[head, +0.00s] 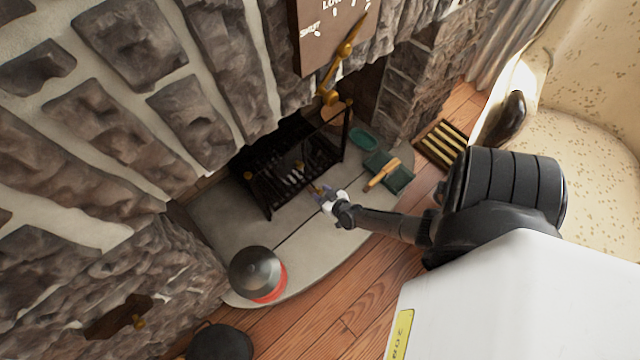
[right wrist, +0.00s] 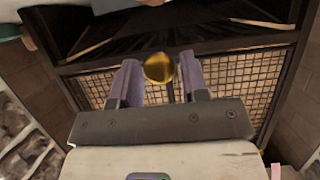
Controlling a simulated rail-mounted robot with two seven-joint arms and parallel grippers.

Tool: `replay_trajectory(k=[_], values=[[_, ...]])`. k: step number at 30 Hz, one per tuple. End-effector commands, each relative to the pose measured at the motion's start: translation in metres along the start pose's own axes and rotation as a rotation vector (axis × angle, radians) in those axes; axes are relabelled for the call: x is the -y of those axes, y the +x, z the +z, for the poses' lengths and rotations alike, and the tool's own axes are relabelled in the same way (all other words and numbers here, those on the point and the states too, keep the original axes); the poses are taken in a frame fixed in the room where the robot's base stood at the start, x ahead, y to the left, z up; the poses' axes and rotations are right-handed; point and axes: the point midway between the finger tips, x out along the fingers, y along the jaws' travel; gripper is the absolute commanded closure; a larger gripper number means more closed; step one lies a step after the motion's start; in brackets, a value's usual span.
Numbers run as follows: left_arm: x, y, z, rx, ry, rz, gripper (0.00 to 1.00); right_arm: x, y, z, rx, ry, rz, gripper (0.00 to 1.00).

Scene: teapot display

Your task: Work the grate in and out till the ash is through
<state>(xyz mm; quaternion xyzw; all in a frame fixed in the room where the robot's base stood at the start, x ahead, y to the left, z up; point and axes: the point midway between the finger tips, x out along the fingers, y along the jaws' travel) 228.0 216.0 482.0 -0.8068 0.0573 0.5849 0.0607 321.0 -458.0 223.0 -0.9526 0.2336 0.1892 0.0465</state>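The black metal grate (head: 290,165) stands in the hearth opening. It fills the far part of the right wrist view, with a mesh panel (right wrist: 230,85) and dark slats. My right gripper (head: 321,191) is low at the grate's front. Any ash is too dark or small to make out. My left gripper is out of view.
On the stone hearth (head: 235,212) are a dark lidded pot with a red base (head: 257,273) and a green tray (head: 397,179) with a wooden-handled brush (head: 382,175). A brass pointer (head: 350,48) sits on the brown board above. Bare hearth lies left of the grate.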

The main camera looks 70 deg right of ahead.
Motion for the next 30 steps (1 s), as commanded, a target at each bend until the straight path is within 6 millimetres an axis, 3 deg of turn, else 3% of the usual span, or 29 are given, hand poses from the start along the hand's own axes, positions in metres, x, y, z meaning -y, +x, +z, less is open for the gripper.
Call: replay_trajectory(k=[4,14,30], values=[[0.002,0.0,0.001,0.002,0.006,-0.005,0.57,0.0,0.0,0.0,0.001,0.0,0.0,0.45],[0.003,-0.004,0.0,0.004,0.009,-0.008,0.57,0.0,-0.005,-0.002,0.002,0.0,-0.001,0.44],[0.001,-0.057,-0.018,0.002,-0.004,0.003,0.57,0.0,-0.103,-0.003,0.004,0.001,0.0,0.44]])
